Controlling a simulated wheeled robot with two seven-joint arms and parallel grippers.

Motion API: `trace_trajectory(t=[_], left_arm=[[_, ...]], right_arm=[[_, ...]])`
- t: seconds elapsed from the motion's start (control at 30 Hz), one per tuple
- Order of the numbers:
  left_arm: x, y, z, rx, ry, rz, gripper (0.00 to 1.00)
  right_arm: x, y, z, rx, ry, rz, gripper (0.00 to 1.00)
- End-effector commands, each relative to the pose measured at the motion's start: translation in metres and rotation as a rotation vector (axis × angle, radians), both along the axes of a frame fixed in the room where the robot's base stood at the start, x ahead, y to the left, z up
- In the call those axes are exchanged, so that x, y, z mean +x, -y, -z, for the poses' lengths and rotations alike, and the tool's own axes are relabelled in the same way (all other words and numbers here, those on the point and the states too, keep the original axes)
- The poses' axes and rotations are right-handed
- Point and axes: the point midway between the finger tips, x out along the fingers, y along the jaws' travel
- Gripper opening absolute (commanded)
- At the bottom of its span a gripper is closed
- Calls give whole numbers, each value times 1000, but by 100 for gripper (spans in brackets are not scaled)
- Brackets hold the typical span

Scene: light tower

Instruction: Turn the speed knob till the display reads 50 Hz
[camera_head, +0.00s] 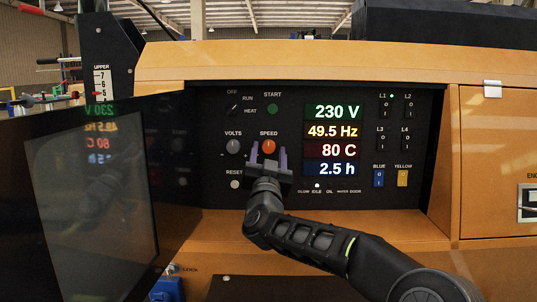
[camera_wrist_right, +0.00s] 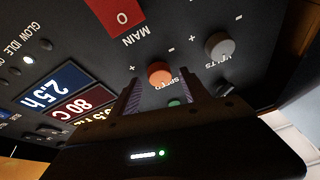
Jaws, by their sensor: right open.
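The orange speed knob (camera_head: 268,147) is on the black control panel under the SPEED label. My right gripper (camera_head: 268,160) is open just in front of it, its two purple-grey fingers to either side of the knob in the head view. In the right wrist view the speed knob (camera_wrist_right: 159,73) shows beyond the fingertips of my right gripper (camera_wrist_right: 163,90), roughly between them; contact cannot be seen. The frequency display (camera_head: 333,131) reads 49.5 Hz in yellow. My left gripper is not in view.
The grey volts knob (camera_head: 233,146) is close to the left of the speed knob. Other displays read 230 V (camera_head: 337,111), 80 C and 2.5 h. An open dark door (camera_head: 90,200) stands on the left. Switches (camera_head: 385,109) line the panel's right side.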

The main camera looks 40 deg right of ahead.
Motion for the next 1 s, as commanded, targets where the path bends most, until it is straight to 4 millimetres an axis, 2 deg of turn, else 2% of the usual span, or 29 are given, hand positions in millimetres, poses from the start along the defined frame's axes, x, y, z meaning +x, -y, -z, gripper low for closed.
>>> trace_trajectory(t=[0.27, 0.9, 1.0], left_arm=[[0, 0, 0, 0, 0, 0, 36], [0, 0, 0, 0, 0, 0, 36], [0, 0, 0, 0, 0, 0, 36]], right_arm=[[1, 1, 0, 0, 0, 0, 53], [1, 0, 0, 0, 0, 0, 1], [1, 0, 0, 0, 0, 0, 0]])
